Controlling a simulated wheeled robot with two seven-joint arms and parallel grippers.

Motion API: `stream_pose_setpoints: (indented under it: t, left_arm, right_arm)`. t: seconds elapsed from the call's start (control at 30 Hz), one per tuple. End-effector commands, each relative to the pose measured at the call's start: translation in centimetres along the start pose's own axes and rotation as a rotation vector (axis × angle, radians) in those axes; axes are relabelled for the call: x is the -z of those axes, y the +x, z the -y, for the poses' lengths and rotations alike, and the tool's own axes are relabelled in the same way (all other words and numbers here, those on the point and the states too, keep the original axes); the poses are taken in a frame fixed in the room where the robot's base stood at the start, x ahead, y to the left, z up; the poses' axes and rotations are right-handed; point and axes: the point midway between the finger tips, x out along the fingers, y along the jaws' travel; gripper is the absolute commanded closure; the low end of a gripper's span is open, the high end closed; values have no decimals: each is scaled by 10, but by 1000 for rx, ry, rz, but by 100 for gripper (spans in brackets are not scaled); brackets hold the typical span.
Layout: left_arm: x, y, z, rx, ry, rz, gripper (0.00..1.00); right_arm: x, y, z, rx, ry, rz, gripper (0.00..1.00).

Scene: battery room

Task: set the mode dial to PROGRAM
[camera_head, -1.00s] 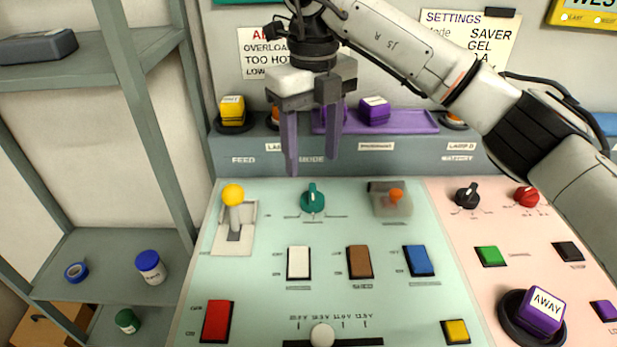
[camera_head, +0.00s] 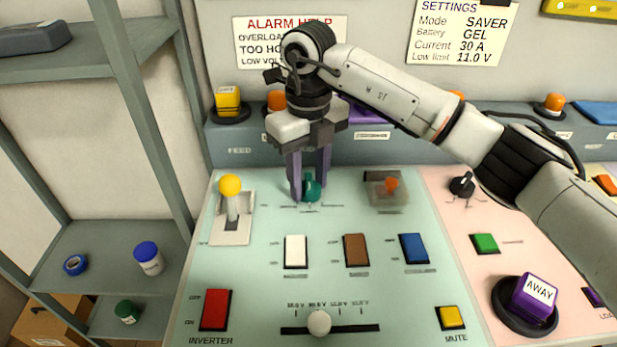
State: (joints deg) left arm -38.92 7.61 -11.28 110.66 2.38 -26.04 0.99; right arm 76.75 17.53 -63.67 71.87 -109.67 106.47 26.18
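A teal dial (camera_head: 313,191) sits on the pale green panel (camera_head: 270,215), near its top edge. The print around it is too small to read, so I cannot tell its setting or confirm it as the mode dial. My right gripper (camera_head: 310,192) points down at this dial, its two purple fingers apart on either side of it. The left finger hides part of the dial. I cannot tell whether the fingers touch it. A black dial (camera_head: 462,186) is on the pink panel to the right. My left gripper is not in view.
A yellow-knobbed lever (camera_head: 230,190) stands left of the teal dial and an orange knob on a clear block (camera_head: 388,190) stands right. White (camera_head: 296,251), brown (camera_head: 357,250) and blue (camera_head: 414,248) switches lie in front. A settings sheet (camera_head: 462,32) hangs behind, reading Mode SAVER.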

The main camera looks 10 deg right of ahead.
Motion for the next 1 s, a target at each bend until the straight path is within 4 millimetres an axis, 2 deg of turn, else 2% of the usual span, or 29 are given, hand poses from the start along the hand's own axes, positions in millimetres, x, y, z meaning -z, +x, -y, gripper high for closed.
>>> stream_pose_setpoints:
  t: [0.03,0.1,0.47,1.0]
  left_arm:
    - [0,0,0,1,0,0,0]
    - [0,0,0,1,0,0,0]
    - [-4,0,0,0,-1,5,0]
    - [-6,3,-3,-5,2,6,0]
  right_arm:
    - [0,0,0,0,0,0,76]
    - [0,0,0,0,0,0,87]
    - [0,-1,0,1,-62,1,87]
    - [-1,-1,0,2,-481,2,87]
